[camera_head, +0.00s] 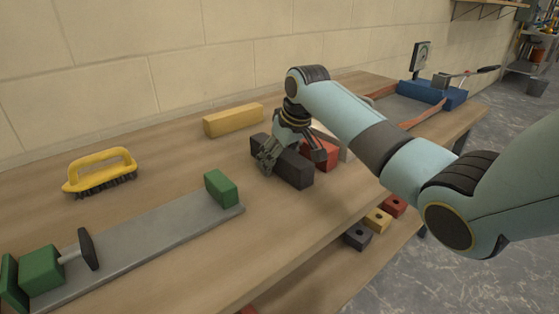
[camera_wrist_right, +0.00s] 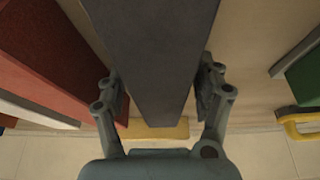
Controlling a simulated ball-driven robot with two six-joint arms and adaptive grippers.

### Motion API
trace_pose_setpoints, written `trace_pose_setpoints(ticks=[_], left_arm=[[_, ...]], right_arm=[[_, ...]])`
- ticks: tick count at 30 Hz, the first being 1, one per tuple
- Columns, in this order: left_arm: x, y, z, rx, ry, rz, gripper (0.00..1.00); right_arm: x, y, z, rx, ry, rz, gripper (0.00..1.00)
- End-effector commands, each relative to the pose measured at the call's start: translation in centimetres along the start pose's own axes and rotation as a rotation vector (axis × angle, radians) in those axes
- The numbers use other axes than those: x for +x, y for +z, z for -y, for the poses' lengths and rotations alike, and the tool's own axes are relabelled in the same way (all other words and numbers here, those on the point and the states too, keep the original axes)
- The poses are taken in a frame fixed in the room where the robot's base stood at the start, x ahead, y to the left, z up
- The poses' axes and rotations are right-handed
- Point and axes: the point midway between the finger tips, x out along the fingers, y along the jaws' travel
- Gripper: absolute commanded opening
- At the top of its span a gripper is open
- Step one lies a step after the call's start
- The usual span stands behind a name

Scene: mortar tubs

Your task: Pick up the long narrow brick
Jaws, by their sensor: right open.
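A long dark grey brick (camera_head: 294,172) lies on the workbench. It fills the middle of the right wrist view (camera_wrist_right: 155,50). My right gripper (camera_head: 290,154) is open and low over this brick, with one finger on each side of it. In the wrist view the fingers (camera_wrist_right: 161,95) flank the brick; whether they touch it I cannot tell. A long yellow brick (camera_head: 233,120) lies farther back near the wall, apart from the gripper. A red brick (camera_head: 325,154) is close beside the dark grey one, partly hidden by my gripper. My left gripper is out of view.
A yellow-handled brush (camera_head: 100,170) stands at the left. A long grey clamp with green jaws (camera_head: 130,248) lies along the front left. A blue-ended tray (camera_head: 405,108) is at the far right. Several small blocks (camera_head: 377,220) sit on a lower shelf. Bench between brush and yellow brick is clear.

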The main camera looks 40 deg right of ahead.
Motion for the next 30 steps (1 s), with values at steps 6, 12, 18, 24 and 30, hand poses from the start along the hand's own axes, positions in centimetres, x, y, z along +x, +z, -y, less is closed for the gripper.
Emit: trace_pose_setpoints(ticks=[6,12,18,24,30], left_arm=[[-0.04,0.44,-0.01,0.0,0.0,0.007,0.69],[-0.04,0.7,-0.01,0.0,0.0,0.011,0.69],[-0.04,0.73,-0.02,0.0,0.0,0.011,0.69],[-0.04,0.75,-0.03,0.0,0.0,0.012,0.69],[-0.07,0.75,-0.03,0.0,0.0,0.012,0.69]], right_arm=[[-0.05,0.0,0.01,0.0,0.0,0.0,0.52],[-0.05,0.02,0.01,0.0,0.0,0.0,0.26],[-0.06,0.03,0.01,0.0,0.0,0.001,0.0],[-0.18,-0.17,-0.01,-0.001,0.0,-0.004,0.0],[-0.28,-0.21,-0.02,-0.001,0.0,-0.004,0.0]])
